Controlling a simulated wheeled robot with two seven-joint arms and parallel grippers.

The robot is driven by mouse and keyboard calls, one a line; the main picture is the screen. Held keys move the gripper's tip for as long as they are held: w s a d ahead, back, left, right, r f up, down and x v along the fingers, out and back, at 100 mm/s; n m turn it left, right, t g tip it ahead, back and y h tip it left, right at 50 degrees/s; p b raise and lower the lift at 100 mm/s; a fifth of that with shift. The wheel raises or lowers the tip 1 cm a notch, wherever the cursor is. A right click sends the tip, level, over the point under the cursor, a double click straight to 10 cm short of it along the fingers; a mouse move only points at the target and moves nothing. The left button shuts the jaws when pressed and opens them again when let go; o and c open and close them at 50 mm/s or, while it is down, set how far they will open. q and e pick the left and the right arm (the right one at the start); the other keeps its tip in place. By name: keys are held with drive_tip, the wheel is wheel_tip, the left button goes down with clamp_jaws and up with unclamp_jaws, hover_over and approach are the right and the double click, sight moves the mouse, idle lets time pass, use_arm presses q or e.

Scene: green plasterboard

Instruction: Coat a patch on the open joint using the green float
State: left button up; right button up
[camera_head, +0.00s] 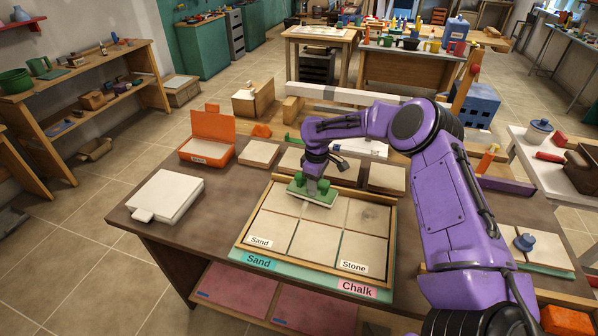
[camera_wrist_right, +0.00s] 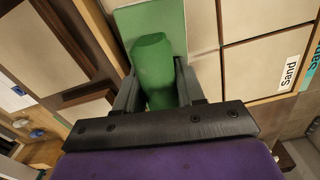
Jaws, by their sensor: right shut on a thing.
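The green float (camera_head: 313,192) has a flat pale-edged plate and a green handle. It is over the upper row of the framed board (camera_head: 246,228), near the joint between the upper left and upper middle panels. I cannot tell whether it touches the surface. My right gripper (camera_head: 318,178) is shut on the float's handle, which shows between the fingers in the right wrist view (camera_wrist_right: 153,70). The board has pale panels with thin joints, and labels reading Sand and Stone. Which joint is the open one is not clear. My left gripper is out of view.
A white flat box (camera_head: 167,194) lies at the table's left, and an open orange box (camera_head: 208,135) stands behind it. Pale slabs (camera_head: 259,152) lie behind the board. A blue-knobbed tool (camera_head: 524,242) rests on the right. My right arm crosses the table's right half.

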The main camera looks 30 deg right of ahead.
wheel_tip(320, 180, up, 3)
drive_tip(key=shift+s+d+r+p, duration=0.1)
drive_tip(key=shift+s+d+p, duration=0.05)
drive_tip(key=shift+p, duration=0.95)
drive_tip(key=shift+r, duration=1.1)
